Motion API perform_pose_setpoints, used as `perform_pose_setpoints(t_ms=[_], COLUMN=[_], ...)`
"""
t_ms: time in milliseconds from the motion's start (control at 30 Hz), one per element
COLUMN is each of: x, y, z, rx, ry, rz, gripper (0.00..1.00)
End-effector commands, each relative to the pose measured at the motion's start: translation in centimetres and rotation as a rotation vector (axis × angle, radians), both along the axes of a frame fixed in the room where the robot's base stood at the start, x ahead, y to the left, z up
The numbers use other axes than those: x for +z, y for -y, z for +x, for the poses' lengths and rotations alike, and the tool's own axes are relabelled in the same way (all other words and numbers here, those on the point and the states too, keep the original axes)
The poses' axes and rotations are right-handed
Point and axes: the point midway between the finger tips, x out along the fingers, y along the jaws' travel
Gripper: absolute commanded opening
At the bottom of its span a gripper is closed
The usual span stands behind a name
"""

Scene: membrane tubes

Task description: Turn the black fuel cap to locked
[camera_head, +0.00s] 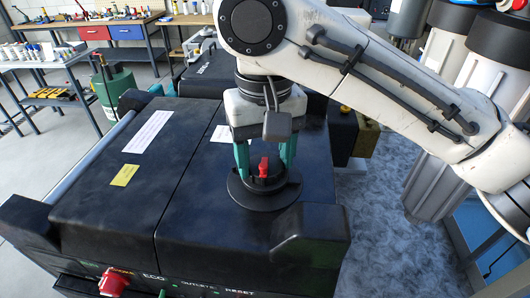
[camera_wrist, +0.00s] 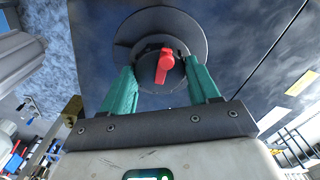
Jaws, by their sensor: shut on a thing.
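The black fuel cap (camera_head: 268,184) sits in a round black collar (camera_head: 262,199) on top of the black machine housing. A red tab (camera_head: 264,166) stands on the cap. My gripper (camera_head: 266,170) comes down from above, its green fingers on either side of the cap and shut on it. In the wrist view the cap (camera_wrist: 152,68) shows between the two green fingertips (camera_wrist: 160,72), with the red tab (camera_wrist: 164,64) pointing roughly down the picture. The collar (camera_wrist: 190,30) spreads around the cap. The finger contact faces are mostly hidden.
The machine housing (camera_head: 110,215) carries a white label (camera_head: 148,131) and a yellow label (camera_head: 125,175). A raised black corner block (camera_head: 308,232) stands close to the collar's lower right. Workbenches (camera_head: 105,25) are far behind.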

Motion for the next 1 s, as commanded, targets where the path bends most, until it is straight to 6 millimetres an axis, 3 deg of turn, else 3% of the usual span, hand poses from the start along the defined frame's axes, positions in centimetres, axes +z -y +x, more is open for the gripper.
perform_pose_setpoints(t_ms=[667,700,933,1000], x=[0.06,0.06,0.03,0.02], y=[0.02,0.02,0.02,0.01], z=[0.07,0.07,0.04,0.04], rx=[-0.066,-0.066,-0.063,-0.063], ry=[0.002,0.002,0.001,0.001], rz=[0.001,0.001,0.000,0.000], gripper=[0.30,0.62,0.84,0.86])
